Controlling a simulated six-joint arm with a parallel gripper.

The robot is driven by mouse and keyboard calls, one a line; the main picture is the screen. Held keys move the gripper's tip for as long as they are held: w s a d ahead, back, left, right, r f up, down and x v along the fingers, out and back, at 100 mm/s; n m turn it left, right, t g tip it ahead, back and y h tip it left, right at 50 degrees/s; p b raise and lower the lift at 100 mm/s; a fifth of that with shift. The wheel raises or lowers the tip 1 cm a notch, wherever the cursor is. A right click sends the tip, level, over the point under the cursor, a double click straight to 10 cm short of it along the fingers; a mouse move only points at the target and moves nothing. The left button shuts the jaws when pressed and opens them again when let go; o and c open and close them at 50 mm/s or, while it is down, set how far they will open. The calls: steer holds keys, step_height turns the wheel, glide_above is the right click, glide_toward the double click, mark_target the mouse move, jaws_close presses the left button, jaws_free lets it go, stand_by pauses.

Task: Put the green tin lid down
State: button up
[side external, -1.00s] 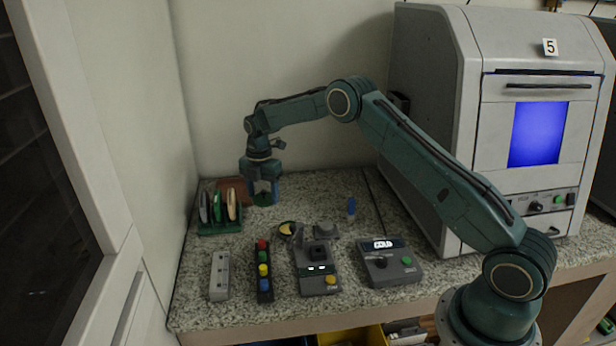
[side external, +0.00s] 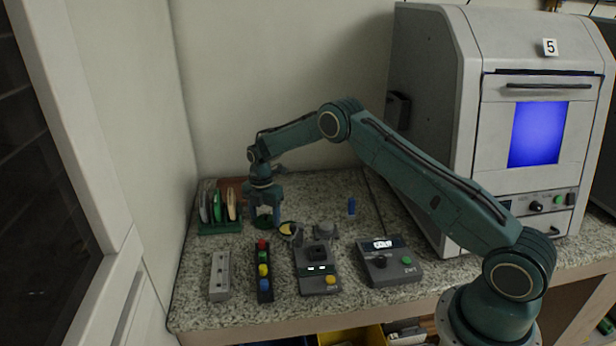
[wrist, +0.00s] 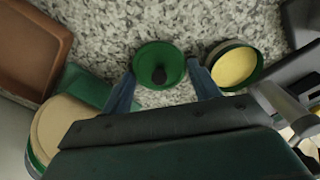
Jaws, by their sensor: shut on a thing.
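My gripper (side external: 264,220) is shut on the green tin lid (wrist: 159,60), with one finger at each side of its rim. The lid is a round green dish with a dark knob in its middle, seen from above in the wrist view. In the side view it is mostly hidden between the fingers, low over the speckled counter. I cannot tell whether it touches the counter. A round green-rimmed tin with a yellow inside (wrist: 235,66) stands just right of my gripper, apart from the lid; it also shows in the side view (side external: 287,230).
A green rack (side external: 220,229) with several upright discs stands left of my gripper. A brown tray (wrist: 28,45) lies behind it. Button boxes, a coloured-button strip (side external: 264,270) and a dark device (side external: 318,270) stand in front.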

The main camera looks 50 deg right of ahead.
mark_target(265, 215)
steer(key=shift+f, duration=0.2)
steer(key=o, duration=1)
steer(key=shift+c, duration=0.2)
step_height(265, 215, up, 12)
steer(key=shift+r, duration=0.15)
stand_by(0.6)
